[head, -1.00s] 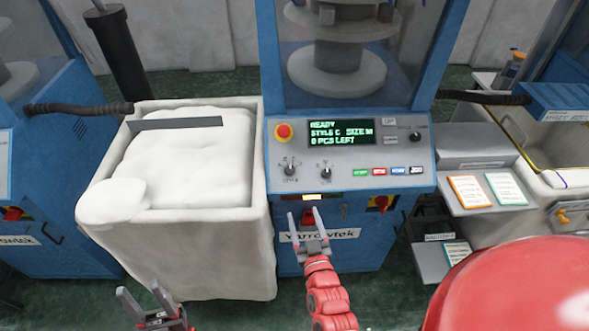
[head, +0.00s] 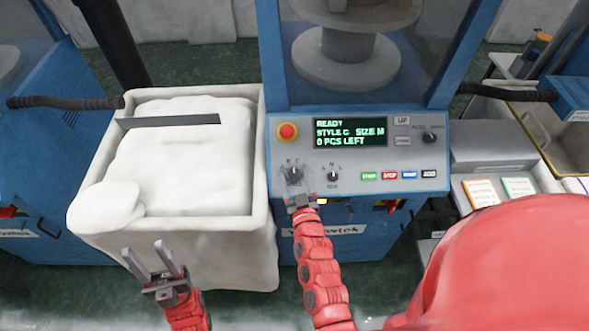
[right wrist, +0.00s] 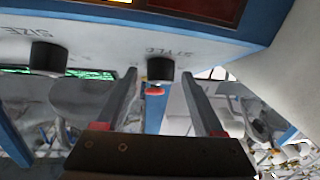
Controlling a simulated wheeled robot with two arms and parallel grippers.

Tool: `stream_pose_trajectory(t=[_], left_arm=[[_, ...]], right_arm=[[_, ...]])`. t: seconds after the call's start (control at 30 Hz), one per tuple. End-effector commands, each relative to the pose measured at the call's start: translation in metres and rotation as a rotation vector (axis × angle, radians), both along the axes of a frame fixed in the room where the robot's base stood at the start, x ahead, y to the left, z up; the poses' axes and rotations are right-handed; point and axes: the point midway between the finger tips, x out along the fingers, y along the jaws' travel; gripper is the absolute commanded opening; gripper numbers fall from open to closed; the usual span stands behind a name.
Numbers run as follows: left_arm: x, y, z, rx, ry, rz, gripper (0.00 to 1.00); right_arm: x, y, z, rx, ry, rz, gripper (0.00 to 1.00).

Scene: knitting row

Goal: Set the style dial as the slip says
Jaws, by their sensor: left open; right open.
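The style dial (head: 294,172) is a dark knob at the lower left of the grey control panel (head: 380,155). In the right wrist view the style dial (right wrist: 160,69) shows between my finger ends under the letters STYLE, with gaps at both sides. My right gripper (head: 299,187) is open in front of the dial and partly covers its surroundings. Its pointer direction is too small to tell. The display (head: 350,133) reads READY, STYLE C, SIZE M, 0 PCS LEFT. Cards with orange (head: 480,192) and green (head: 518,187) edges lie at the right, unreadable. My left gripper (head: 147,252) is open and empty.
The size dial (head: 333,175) sits close to the right of the style dial; it also shows in the right wrist view (right wrist: 48,58). A red stop button (head: 287,131) is above, and several coloured buttons are to the right. A white bin (head: 258,235) stands left of the panel.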

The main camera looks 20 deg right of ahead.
Motion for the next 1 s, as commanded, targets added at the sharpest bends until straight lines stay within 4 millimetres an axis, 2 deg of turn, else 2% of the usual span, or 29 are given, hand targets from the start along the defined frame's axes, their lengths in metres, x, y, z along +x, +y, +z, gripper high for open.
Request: stream_pose_trajectory(t=[0.2, 0.23, 0.6, 0.83, 1.0], left_arm=[[0.0000, 0.0000, -0.0001, 0.000, 0.000, 0.000, 0.50], [0.0000, 0.0000, -0.0001, 0.000, 0.000, 0.000, 0.50], [0.0000, 0.0000, 0.0000, 0.000, 0.000, 0.000, 0.50], [0.0000, 0.0000, -0.0002, 0.000, 0.000, 0.000, 0.50], [0.0000, 0.0000, -0.0008, 0.000, 0.000, 0.000, 0.50]], right_arm=[[-0.0001, 0.0001, -0.0004, 0.000, 0.001, 0.000, 0.70], [-0.0001, 0.0000, -0.0003, 0.000, 0.000, 0.000, 0.66], [-0.0002, 0.0001, -0.0004, 0.000, 0.001, 0.000, 0.00], [-0.0002, 0.0001, -0.0011, 0.011, 0.000, -0.012, 0.00], [-0.0003, 0.0010, -0.0027, 0.067, -0.013, -0.081, 0.00]])
